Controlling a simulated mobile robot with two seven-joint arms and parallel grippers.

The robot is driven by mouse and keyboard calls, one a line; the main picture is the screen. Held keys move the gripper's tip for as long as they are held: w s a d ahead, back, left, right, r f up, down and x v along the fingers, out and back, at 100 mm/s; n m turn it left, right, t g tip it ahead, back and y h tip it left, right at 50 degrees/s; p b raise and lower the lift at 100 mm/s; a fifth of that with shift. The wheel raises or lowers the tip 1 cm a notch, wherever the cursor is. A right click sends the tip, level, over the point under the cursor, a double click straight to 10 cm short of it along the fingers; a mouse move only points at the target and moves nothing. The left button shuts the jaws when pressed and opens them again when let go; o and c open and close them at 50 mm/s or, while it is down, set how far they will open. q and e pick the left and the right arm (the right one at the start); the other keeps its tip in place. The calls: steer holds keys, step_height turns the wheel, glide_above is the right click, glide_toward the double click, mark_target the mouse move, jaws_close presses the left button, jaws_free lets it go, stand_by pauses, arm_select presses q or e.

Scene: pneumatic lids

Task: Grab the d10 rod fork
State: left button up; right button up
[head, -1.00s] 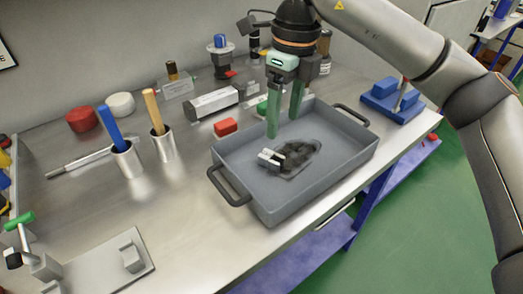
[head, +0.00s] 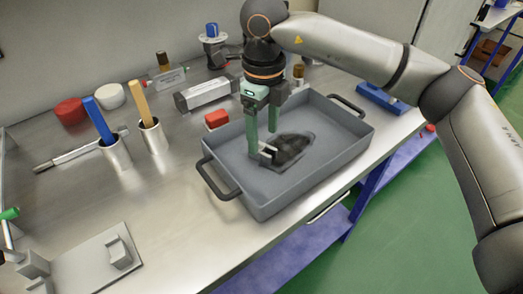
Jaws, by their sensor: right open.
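The rod fork (head: 267,152), a small light-metal piece with prongs, lies in the grey tray (head: 270,205) at the left end of a dark patch (head: 292,148). My right gripper (head: 262,146) points down into the tray with its green fingers apart. The fingertips are right at the fork, one on its left and one behind it. The fingers partly hide the fork, and I cannot tell whether they touch it. My left gripper is not in view.
The tray's raised walls and black handles (head: 222,184) surround the fork. A red block (head: 216,118) and a grey metal block (head: 206,95) stand behind it. Two metal cups (head: 153,137) with blue and yellow handles stand left.

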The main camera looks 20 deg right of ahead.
mark_target(262, 147)
steer(key=f, duration=0.4)
steer(key=shift+w+a+f, duration=0.1)
steer(key=shift+w+f, duration=0.1)
steer(key=shift+w, duration=0.15)
steer(key=shift+c, duration=0.2)
jaws_close()
